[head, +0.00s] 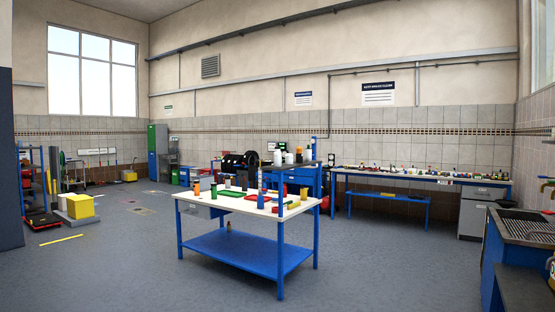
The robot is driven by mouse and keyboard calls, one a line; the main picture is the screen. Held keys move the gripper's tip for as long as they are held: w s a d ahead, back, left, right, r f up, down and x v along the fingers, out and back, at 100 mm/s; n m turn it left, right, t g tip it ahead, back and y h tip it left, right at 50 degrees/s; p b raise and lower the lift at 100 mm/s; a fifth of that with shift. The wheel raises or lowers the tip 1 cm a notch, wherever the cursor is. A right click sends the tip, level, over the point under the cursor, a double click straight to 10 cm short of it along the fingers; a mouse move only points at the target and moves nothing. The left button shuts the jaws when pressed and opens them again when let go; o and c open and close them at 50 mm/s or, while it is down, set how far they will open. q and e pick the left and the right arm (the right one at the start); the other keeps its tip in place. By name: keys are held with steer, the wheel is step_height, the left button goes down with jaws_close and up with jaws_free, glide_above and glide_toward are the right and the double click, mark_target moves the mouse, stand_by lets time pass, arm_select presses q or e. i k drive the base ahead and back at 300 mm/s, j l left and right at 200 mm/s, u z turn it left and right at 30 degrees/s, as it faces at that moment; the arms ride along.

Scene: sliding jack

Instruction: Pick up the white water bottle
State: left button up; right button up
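A white bottle (277,157) stands upright among other containers on top of the blue cabinet (296,177) behind the white-topped table. Neither of my grippers is in view, and nothing is seen touching the bottles.
A white-topped blue table (226,207) with trays, cups and bottles stands in the middle. A long bench (420,176) with many small items runs along the back wall. A sink counter (525,228) is at the right.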

mark_target(276, 154)
steer(key=i+l+z, duration=0.5)
steer(key=i, duration=0.25)
steer(key=i+l, duration=0.1)
steer(key=i, duration=0.55)
steer(key=i+u, duration=0.1)
steer(key=i, duration=0.5)
steer(key=i+l, duration=0.2)
steer(key=i, duration=0.45)
steer(key=i+u, duration=0.1)
steer(key=i, duration=0.6)
steer(key=i+l+u, duration=0.1)
steer(key=i, duration=0.6)
steer(key=i+l+u, duration=0.1)
steer(key=i, duration=0.6)
